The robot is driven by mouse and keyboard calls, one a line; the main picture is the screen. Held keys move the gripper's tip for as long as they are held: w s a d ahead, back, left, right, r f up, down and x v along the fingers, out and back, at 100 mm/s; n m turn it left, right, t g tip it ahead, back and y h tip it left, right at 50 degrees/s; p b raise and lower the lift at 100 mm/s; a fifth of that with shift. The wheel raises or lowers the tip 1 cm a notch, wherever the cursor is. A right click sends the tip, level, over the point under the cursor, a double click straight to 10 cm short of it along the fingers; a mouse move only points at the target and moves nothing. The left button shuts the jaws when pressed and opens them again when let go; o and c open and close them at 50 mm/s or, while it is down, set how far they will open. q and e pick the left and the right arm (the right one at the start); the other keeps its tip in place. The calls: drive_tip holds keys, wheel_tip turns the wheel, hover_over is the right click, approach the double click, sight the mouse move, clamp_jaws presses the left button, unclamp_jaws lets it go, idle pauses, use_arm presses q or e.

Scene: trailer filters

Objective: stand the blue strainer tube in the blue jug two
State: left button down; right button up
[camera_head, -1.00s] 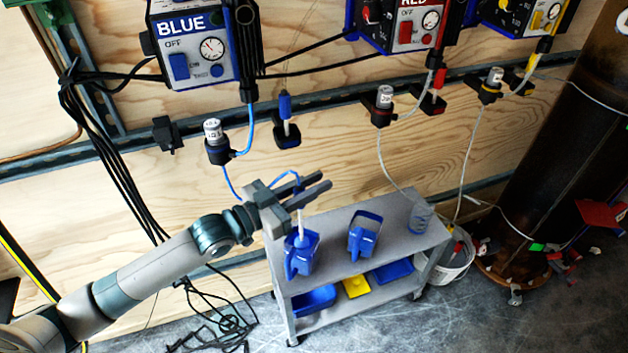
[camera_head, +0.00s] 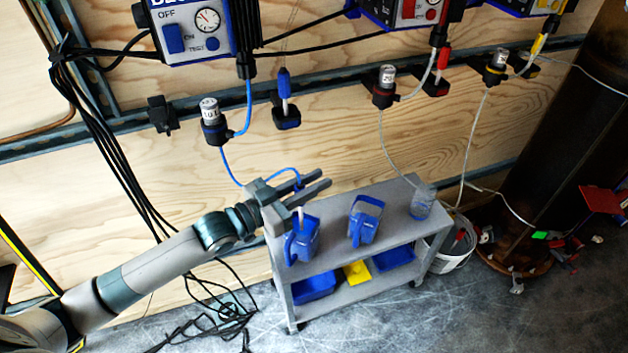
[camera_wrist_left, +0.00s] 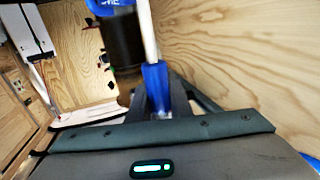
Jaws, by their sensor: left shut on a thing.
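My left gripper (camera_head: 308,192) is shut on the blue strainer tube, above the cart. The tube's white stem (camera_head: 301,214) points down at the left blue jug (camera_head: 302,241); whether its lower end is inside the jug or just above it, I cannot tell. In the left wrist view the tube's blue grip (camera_wrist_left: 156,82) sits between the fingers, with its white stem running to a blue jug (camera_wrist_left: 108,6) with partly visible white lettering. A second blue jug (camera_head: 365,220) stands to the right on the cart top. The right gripper is not in view.
A thin blue hose (camera_head: 232,174) links the wall fitting (camera_head: 212,122) to the held tube. A white bucket (camera_head: 455,248) stands right of the cart.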

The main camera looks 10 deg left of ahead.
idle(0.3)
use_arm(q)
drive_tip(key=shift+f+b, duration=0.4)
drive_tip(key=shift+f, duration=0.45)
idle(0.7)
drive_tip(key=c, duration=1.5)
unclamp_jaws()
drive_tip(key=shift+c, duration=0.2)
drive_tip(key=p+v, duration=0.1)
drive_tip(key=v, duration=1.6)
drive_tip(key=shift+s, duration=0.2)
drive_tip(key=shift+a, duration=0.15)
